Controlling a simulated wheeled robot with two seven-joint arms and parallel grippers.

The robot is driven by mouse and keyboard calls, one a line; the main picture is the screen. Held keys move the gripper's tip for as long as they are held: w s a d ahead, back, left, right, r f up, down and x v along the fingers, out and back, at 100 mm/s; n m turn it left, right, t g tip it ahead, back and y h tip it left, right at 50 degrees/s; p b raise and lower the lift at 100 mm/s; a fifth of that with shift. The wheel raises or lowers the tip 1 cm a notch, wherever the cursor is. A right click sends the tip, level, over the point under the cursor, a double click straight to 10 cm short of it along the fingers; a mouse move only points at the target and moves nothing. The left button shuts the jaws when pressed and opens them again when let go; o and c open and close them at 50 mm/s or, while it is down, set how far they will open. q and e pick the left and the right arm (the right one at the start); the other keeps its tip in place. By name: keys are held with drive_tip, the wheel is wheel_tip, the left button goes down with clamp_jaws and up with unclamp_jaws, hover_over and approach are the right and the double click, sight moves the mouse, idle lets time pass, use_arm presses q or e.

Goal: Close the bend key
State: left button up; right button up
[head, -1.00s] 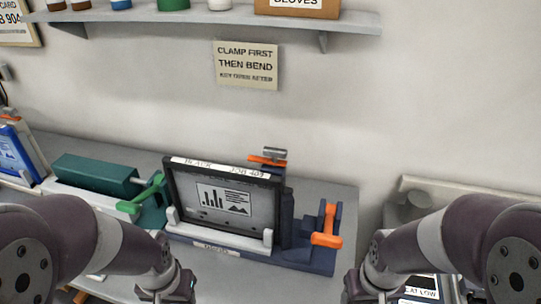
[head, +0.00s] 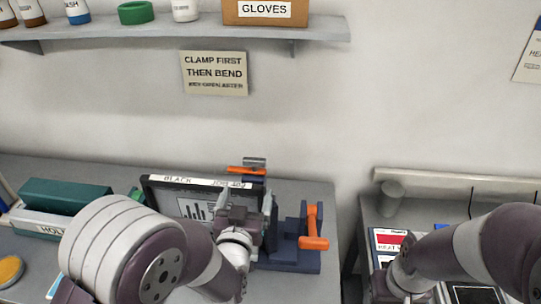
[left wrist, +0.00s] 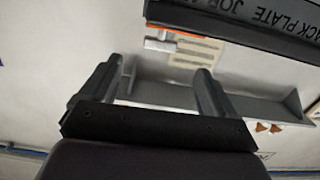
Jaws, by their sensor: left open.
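The bending fixture (head: 290,262) is dark blue and stands on the grey bench. It holds a framed black plate (head: 163,200) upright. An orange handle (head: 313,240) stands on the fixture's right end. A second orange lever (head: 246,171) with a metal head lies behind the plate's top edge, and shows in the left wrist view (left wrist: 178,32). I cannot tell which one is the bend key. My left gripper (head: 247,200) is open and empty in front of the plate's right part, left of the orange handle. Its fingers (left wrist: 158,78) show in the left wrist view. My right gripper is mostly cut off at the bottom edge.
A shelf (head: 200,30) above holds bottles and a gloves box (head: 265,10). A green unit (head: 65,196) stands at left. A gap separates the bench from another surface at right.

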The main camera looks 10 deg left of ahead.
sight(254, 162)
use_arm(q)
drive_tip(key=w+p, duration=0.1)
drive_tip(key=w, duration=0.2)
drive_tip(key=w+p, duration=0.1)
drive_tip(key=w, duration=0.3)
drive_tip(key=w+r+p, duration=0.1)
drive_tip(key=w+p, duration=0.1)
drive_tip(key=w, duration=0.2)
drive_tip(key=shift+w+a, duration=0.1)
drive_tip(key=shift+w, duration=0.65)
drive_tip(key=shift+f, duration=0.1)
